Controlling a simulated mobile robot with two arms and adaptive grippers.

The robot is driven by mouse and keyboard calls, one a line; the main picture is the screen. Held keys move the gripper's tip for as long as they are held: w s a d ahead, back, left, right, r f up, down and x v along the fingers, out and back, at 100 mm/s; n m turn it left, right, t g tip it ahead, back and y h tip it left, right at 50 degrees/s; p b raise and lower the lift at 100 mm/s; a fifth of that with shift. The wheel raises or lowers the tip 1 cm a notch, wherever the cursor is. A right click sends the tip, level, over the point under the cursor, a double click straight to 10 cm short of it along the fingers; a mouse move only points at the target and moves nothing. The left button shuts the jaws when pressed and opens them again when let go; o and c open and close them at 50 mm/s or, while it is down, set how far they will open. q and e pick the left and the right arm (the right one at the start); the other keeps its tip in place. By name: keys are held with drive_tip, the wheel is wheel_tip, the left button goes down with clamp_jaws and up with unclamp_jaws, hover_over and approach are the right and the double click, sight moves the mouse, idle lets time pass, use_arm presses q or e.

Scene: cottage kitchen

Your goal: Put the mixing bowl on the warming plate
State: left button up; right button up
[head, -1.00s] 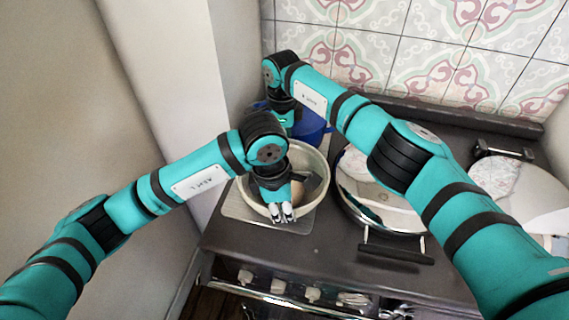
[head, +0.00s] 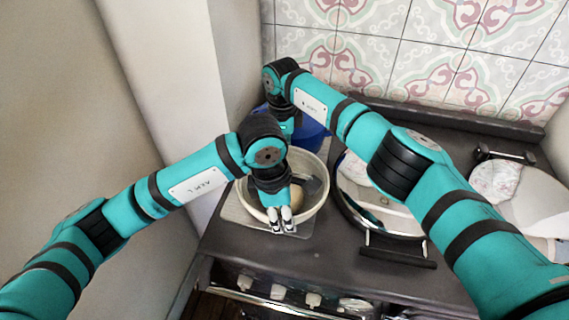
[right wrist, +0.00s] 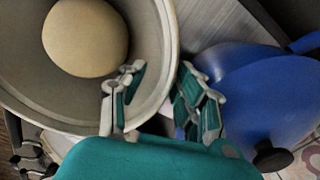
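The mixing bowl (head: 319,169), cream and wide, sits on or just above a flat grey plate (head: 233,211), which looks like the warming plate. I cannot tell whether they touch. A pale round thing (right wrist: 85,38) lies in the bowl. My left gripper (head: 280,220) points down at the bowl's near rim, its fingertips close together; whether they clasp the rim is unclear. My right gripper (right wrist: 160,100) is open at the far rim, one finger inside the bowl (right wrist: 150,20) and one outside. In the head view it is mostly hidden behind the bowl and arm.
A blue pot (head: 312,132) stands close behind the bowl; it shows beside my right fingers in the right wrist view (right wrist: 245,85). Dark counter lies in front.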

drive_tip(key=shift+r, duration=0.15)
use_arm(q)
wheel_tip(320, 180, up, 11)
drive_tip(key=a, duration=0.1)
drive_tip(key=shift+a, duration=0.35)
use_arm(e)
wheel_tip(320, 180, up, 12)
use_arm(q)
drive_tip(key=shift+f, duration=0.1)
